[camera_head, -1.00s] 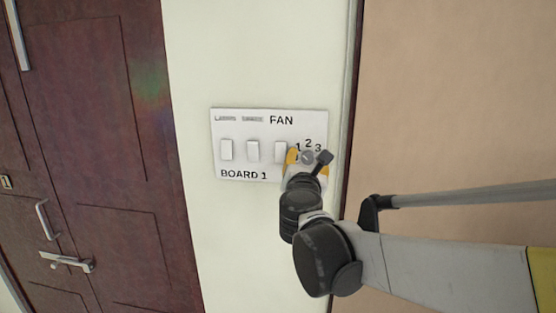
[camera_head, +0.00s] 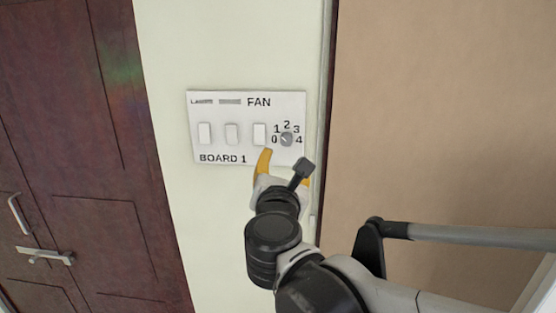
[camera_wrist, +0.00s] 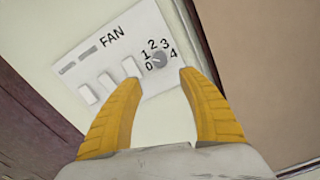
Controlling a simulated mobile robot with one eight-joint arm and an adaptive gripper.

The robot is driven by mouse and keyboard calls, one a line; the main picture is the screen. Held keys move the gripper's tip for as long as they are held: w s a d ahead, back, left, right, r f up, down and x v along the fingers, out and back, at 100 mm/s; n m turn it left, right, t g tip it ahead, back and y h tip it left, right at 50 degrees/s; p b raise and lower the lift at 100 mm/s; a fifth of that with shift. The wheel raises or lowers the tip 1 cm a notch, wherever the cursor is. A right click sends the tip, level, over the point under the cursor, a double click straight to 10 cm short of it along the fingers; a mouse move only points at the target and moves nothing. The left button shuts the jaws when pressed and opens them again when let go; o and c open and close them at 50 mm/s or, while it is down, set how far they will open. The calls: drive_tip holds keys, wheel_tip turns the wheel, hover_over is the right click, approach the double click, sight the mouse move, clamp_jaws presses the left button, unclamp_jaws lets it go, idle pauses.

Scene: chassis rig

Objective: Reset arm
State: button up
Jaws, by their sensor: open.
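My gripper (camera_head: 285,172) is open and empty, with its yellow fingers apart just below the right end of the switch board in the head view. In the wrist view the two fingers (camera_wrist: 160,86) are spread, with the board (camera_wrist: 88,51) beyond them. The white board, marked FAN and BOARD 1, is on the wall (camera_head: 248,160). It bears three white switches and a grey round knob (camera_head: 286,139) with numbers 0 to 4 around it. The knob also shows in the wrist view (camera_wrist: 159,59), beyond the gap between the fingers. I see no contact with it.
A dark reddish-brown door (camera_head: 85,150) with metal handles (camera_head: 45,256) stands to the left. A narrow dark frame edge (camera_head: 328,120) and a tan panel (camera_head: 440,120) lie to the right. The pale wall below the board is clear.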

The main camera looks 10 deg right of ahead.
drive_tip(key=s+d+f+m+g+b, duration=0.25)
drive_tip(key=f+m+b, duration=0.25)
drive_tip(key=f, duration=0.4)
drive_tip(key=s+d+f+m+g+b, duration=0.2)
drive_tip(key=s+d+f+m+b, duration=0.3)
drive_tip(key=f, duration=0.5)
drive_tip(key=s+d+f+m+g+b, duration=0.25)
drive_tip(key=f+m+b, duration=0.3)
drive_tip(key=f, duration=0.35)
drive_tip(key=s+a+f+m+g+y+b, duration=0.1)
drive_tip(key=s+a+f+m+y+b, duration=0.1)
drive_tip(key=f+m, duration=0.4)
drive_tip(key=s+a+f+m+g+y+b, duration=0.2)
drive_tip(key=s+f+m+b, duration=0.4)
drive_tip(key=f, duration=0.5)
drive_tip(key=shift+s+a+m+y+b, duration=0.35)
drive_tip(key=shift+a+m+y, duration=0.4)
drive_tip(key=shift+a, duration=0.4)
